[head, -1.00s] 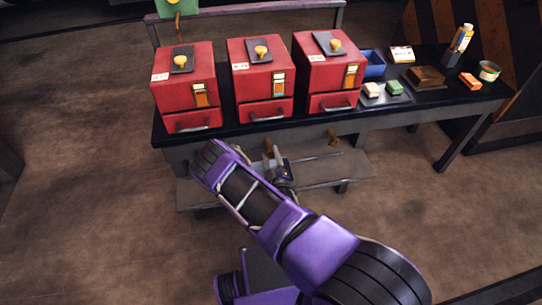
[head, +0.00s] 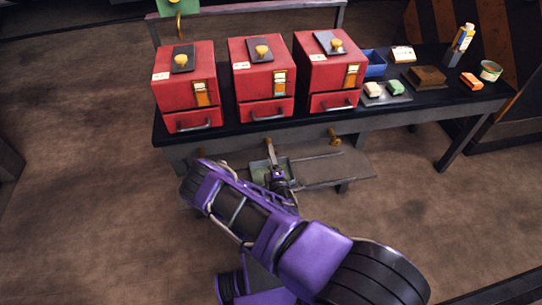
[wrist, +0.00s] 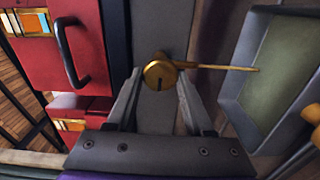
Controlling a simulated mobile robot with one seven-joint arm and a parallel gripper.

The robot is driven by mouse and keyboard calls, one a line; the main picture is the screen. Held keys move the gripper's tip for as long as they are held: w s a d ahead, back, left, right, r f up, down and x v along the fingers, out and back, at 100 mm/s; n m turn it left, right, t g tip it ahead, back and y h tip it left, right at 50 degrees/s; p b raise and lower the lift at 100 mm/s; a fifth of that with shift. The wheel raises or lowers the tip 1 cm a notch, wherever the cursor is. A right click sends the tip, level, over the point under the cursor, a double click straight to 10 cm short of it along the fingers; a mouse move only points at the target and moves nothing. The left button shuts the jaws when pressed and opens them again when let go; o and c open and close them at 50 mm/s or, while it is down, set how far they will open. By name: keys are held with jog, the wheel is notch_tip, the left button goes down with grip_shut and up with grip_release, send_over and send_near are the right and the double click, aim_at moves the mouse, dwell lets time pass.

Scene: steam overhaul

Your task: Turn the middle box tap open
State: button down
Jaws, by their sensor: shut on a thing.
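The middle red box (head: 262,78) stands on the black bench between two like boxes. Its brass tap (wrist: 158,72) shows close up in the wrist view, with a round body and a thin brass rod reaching right, over the edge of a tray. My gripper (wrist: 157,98) has one finger on each side of the tap and is shut on it. In the head view my gripper (head: 270,155) is at the bench's front edge below the middle box. It hides most of the tap there.
The right tap (head: 334,140) sticks out below the right box. A low shelf (head: 335,170) lies under the bench front, with a greenish tray (wrist: 275,65) below the middle tap. Small goods, including a blue bin (head: 375,64), occupy the bench's right. Floor at left is clear.

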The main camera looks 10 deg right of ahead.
jog(key=shift+w+n, duration=0.1)
jog(key=shift+n, duration=0.2)
jog(key=shift+c, duration=1.6)
grip_release()
jog(key=s+p, duration=0.1)
jog(key=s, duration=1.6)
jog(key=shift+s+p, duration=0.25)
jog(key=shift+p, duration=0.1)
